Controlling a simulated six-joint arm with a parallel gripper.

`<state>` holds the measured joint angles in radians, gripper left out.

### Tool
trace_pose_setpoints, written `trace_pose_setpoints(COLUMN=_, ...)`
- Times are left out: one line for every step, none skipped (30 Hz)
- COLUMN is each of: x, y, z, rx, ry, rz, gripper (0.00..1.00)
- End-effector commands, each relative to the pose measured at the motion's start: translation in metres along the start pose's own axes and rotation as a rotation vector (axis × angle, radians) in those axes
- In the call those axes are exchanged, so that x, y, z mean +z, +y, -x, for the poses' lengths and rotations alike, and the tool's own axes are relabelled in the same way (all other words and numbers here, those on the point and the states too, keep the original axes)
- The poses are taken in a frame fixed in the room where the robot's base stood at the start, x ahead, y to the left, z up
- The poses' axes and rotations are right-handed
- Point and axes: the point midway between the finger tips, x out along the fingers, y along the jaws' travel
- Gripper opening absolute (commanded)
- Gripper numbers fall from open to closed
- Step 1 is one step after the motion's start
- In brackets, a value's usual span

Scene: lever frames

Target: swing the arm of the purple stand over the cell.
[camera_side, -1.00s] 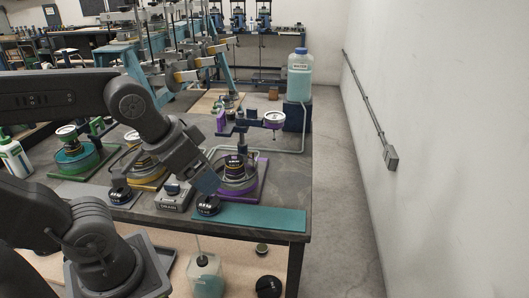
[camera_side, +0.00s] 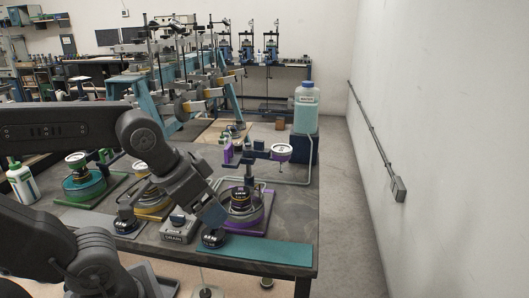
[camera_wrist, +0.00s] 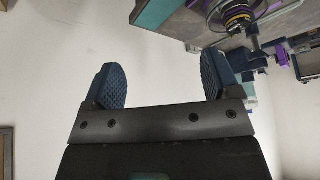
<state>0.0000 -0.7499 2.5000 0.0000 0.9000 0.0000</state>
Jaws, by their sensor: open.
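The purple stand (camera_side: 260,222) has a purple base plate at the right of the table. A round cell (camera_side: 239,208) with dark rings sits on it. My gripper (camera_side: 213,213) is to the left and front of the cell, above the table. In the wrist view my gripper (camera_wrist: 167,80) is open, with nothing between its blue pads. The purple stand (camera_wrist: 240,12) shows partly at the upper right.
A grey box marked DRAIN (camera_side: 178,228) and a black round knob (camera_side: 213,238) stand close by my gripper. Yellow (camera_side: 150,203) and green (camera_side: 85,185) stands are at the left. A water bottle (camera_side: 306,108) stands behind the dial. A teal mat (camera_side: 255,249) lies along the front edge.

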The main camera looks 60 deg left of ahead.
Motion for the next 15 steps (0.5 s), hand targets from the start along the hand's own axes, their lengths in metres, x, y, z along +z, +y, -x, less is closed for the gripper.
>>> trace_pose_setpoints(x=0.0, y=0.0, z=0.0, rx=0.0, ry=0.0, rz=0.0, gripper=0.82)
trace_pose_setpoints(x=0.0, y=0.0, z=0.0, rx=0.0, ry=0.0, rz=0.0, gripper=0.82)
trace_pose_setpoints(x=0.0, y=0.0, z=0.0, rx=0.0, ry=0.0, rz=0.0, gripper=0.82)
trace_pose_setpoints(x=0.0, y=0.0, z=0.0, rx=0.0, ry=0.0, rz=0.0, gripper=0.82)
trace_pose_setpoints(x=0.0, y=0.0, z=0.0, rx=0.0, ry=0.0, rz=0.0, gripper=0.82)
trace_pose_setpoints(x=0.0, y=0.0, z=0.0, rx=0.0, ry=0.0, rz=0.0, gripper=0.82)
trace_pose_setpoints(x=0.0, y=0.0, z=0.0, rx=0.0, ry=0.0, rz=0.0, gripper=0.82)
trace_pose_setpoints(x=0.0, y=0.0, z=0.0, rx=0.0, ry=0.0, rz=0.0, gripper=0.82)
trace_pose_setpoints(x=0.0, y=0.0, z=0.0, rx=0.0, ry=0.0, rz=0.0, gripper=0.81)
trace_pose_setpoints(x=0.0, y=0.0, z=0.0, rx=0.0, ry=0.0, rz=-0.001, gripper=0.78)
trace_pose_setpoints(x=-0.002, y=0.0, z=0.001, rx=-0.001, ry=-0.001, rz=-0.003, gripper=0.75)
trace_pose_setpoints(x=-0.005, y=-0.001, z=0.002, rx=-0.003, ry=-0.004, rz=-0.009, gripper=0.71)
trace_pose_setpoints(x=-0.009, y=-0.002, z=0.003, rx=-0.004, ry=-0.009, rz=-0.017, gripper=0.68)
trace_pose_setpoints(x=-0.015, y=-0.003, z=0.005, rx=-0.007, ry=-0.017, rz=-0.029, gripper=0.65)
trace_pose_setpoints(x=-0.025, y=-0.006, z=0.008, rx=-0.011, ry=-0.028, rz=-0.05, gripper=0.61)
